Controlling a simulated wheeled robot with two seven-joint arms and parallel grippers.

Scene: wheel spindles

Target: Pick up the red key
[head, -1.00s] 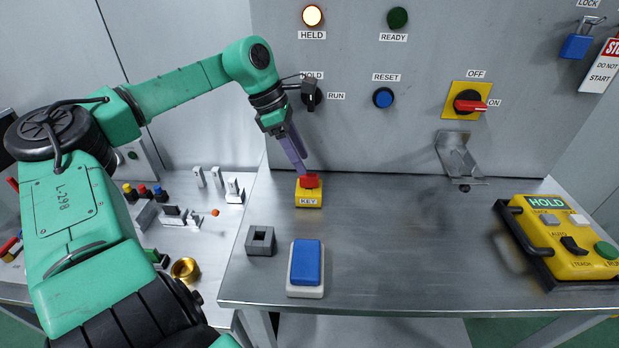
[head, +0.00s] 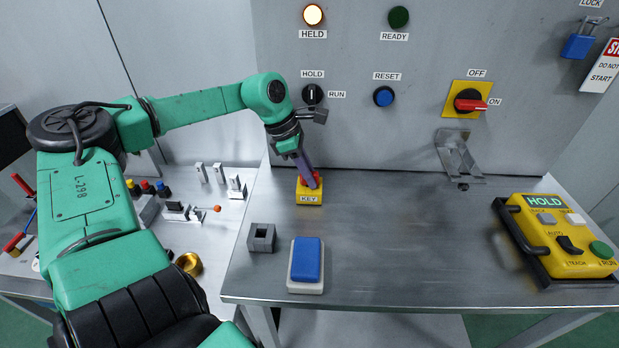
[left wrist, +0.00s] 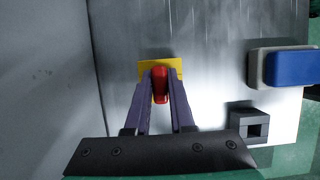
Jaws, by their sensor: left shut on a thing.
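The red key (head: 316,180) stands in the yellow block labelled KEY (head: 309,198) on the steel table, near the back panel. It also shows in the left wrist view (left wrist: 160,86), between the two purple fingers. My left gripper (head: 311,180) comes down from above and is shut on the red key. The fingers hide part of the key in the head view. The yellow block (left wrist: 176,68) shows behind the fingertips in the left wrist view. I cannot see a gap between block and key. My right gripper is not in view.
A grey square socket block (head: 262,238) and a blue pad on a white base (head: 306,262) are nearer the front. A yellow pendant (head: 562,240) lies at the right. A metal bracket (head: 459,157) is on the panel. The middle of the table is clear.

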